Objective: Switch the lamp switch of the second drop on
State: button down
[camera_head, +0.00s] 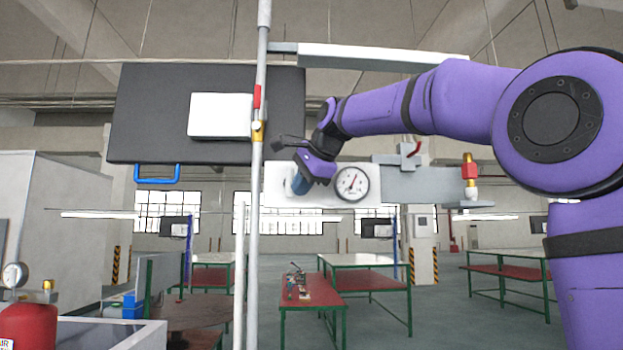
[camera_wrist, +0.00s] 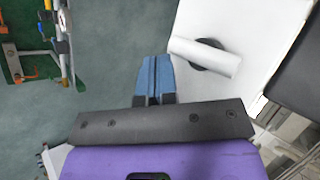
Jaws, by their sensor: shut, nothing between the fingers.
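A white bar-shaped handle on a round black base (camera_wrist: 203,57) sits on a white plate (camera_wrist: 245,25) in the wrist view; I cannot tell whether it is the lamp switch. In the head view the white plate (camera_head: 330,198) bears a round gauge. A long white lamp-like bar (camera_head: 385,57) hangs above it. My gripper (camera_head: 298,187) is in front of the plate's left part, left of the gauge, and hides some of it. In the wrist view my gripper (camera_wrist: 153,60) has its blue fingers shut and empty, left of the handle with a gap between.
A vertical grey pipe (camera_head: 256,220) with red and yellow fittings stands left of my gripper. A black panel (camera_head: 150,110) with a blue handle hangs behind it. The gauge (camera_head: 352,183) and a grey plate (camera_head: 420,186) with a red-and-gold valve lie to the right.

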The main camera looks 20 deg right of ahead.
jog(key=shift+w+a, duration=0.2)
jog(key=shift+w, duration=0.4)
jog(key=shift+a+f+m+t+y, duration=0.1)
jog(key=shift+f+m+t+y, duration=0.1)
jog(key=shift+m+t+y, duration=0.5)
dwell(0.4)
jog(key=shift+f+y, duration=0.1)
jog(key=shift+y, duration=0.4)
jog(key=t+y, duration=0.1)
jog(key=a+m+y, duration=0.1)
jog(key=shift+w+f+m+t+y, duration=0.2)
jog(key=shift+m+t+y, duration=0.1)
jog(key=shift+t, duration=0.1)
jog(key=shift+a+f, duration=0.1)
jog(key=shift+a, duration=0.2)
dwell(0.5)
